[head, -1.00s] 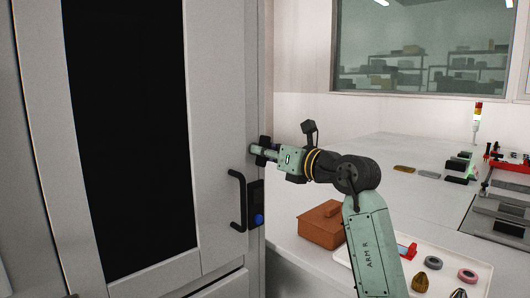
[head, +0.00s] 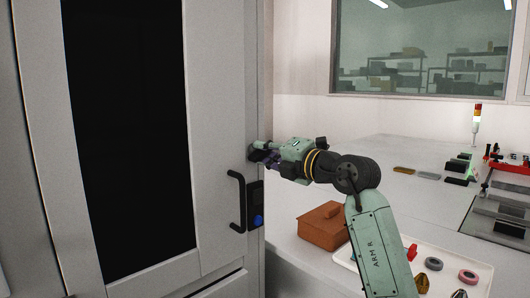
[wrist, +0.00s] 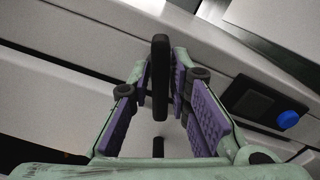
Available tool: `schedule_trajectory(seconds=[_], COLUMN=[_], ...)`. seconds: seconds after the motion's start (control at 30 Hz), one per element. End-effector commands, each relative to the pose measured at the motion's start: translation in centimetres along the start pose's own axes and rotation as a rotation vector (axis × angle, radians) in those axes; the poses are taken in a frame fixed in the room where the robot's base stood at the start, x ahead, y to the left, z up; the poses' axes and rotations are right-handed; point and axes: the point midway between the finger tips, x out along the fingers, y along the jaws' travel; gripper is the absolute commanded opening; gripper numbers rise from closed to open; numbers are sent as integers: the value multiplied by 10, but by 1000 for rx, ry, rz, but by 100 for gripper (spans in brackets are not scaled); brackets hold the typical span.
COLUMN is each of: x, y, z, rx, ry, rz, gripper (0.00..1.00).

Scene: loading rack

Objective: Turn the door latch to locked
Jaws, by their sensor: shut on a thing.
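The door latch (wrist: 160,78) is a black bar, seen in the wrist view between the purple-padded fingers of my gripper (wrist: 163,72). My gripper is shut on it. In the head view my gripper (head: 260,154) is rolled over at the right edge of the grey door (head: 215,130), above the black handle (head: 237,200). There the latch is mostly hidden by the fingers, and only dark parts show at the door edge. I cannot tell its exact angle relative to the door from these views.
A black box with a blue button (head: 257,219) sits beside the handle, below my gripper; the button also shows in the wrist view (wrist: 287,119). A brown box (head: 322,226) and a white tray (head: 455,262) with small parts stand on the counter at the right.

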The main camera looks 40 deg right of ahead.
Motion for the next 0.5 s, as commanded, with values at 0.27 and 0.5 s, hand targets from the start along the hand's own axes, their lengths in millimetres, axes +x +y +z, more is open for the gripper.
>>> schedule_trajectory(seconds=[0.27, 0.5], x=[4, 4], y=[4, 4], z=[-2, -2], rx=[186, 277], ry=[3, 3], rz=[7, 7], gripper=[0, 0])
